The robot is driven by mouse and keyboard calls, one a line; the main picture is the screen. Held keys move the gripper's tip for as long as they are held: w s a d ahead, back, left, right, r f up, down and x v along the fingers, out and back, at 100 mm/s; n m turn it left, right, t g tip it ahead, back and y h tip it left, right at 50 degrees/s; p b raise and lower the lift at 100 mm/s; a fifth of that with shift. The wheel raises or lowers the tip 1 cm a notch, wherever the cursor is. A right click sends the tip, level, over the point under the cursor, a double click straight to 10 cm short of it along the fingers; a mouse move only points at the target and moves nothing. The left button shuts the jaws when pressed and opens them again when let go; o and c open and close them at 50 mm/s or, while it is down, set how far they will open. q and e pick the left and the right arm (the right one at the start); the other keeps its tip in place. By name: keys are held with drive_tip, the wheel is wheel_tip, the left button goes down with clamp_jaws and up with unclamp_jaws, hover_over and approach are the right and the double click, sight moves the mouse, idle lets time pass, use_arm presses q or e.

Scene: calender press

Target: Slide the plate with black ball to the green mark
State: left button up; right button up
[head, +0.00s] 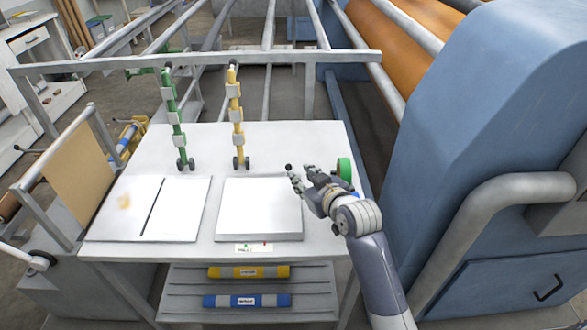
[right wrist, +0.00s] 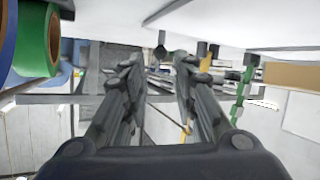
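A small black ball (head: 288,167) shows at the fingertips of my right gripper (head: 300,175), near the back right corner of a thick white plate (head: 260,208) on the white table. In the right wrist view the black ball (right wrist: 160,50) appears beyond and between the two fingertips, with space on both sides. My right gripper is open and empty. A small label (head: 254,247) on the table's front edge carries a green mark (head: 243,247) and a red one. My left gripper is not in view.
A green tape roll (head: 344,170) stands right of my right gripper. Green (head: 173,115) and yellow (head: 236,115) chain-like stands rise at the table's back. A slotted flat plate (head: 180,208) lies left. The blue machine housing (head: 480,130) limits room on the right.

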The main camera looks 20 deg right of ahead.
sight(290, 169)
drive_tip(key=x, duration=0.4)
drive_tip(key=shift+w+a+f+p, duration=0.1)
drive_tip(key=shift+w+p, duration=0.15)
drive_tip(key=shift+p, duration=0.05)
drive_tip(key=x, duration=0.4)
drive_tip(key=shift+w, duration=0.15)
drive_tip(key=shift+c, duration=0.2)
clamp_jaws()
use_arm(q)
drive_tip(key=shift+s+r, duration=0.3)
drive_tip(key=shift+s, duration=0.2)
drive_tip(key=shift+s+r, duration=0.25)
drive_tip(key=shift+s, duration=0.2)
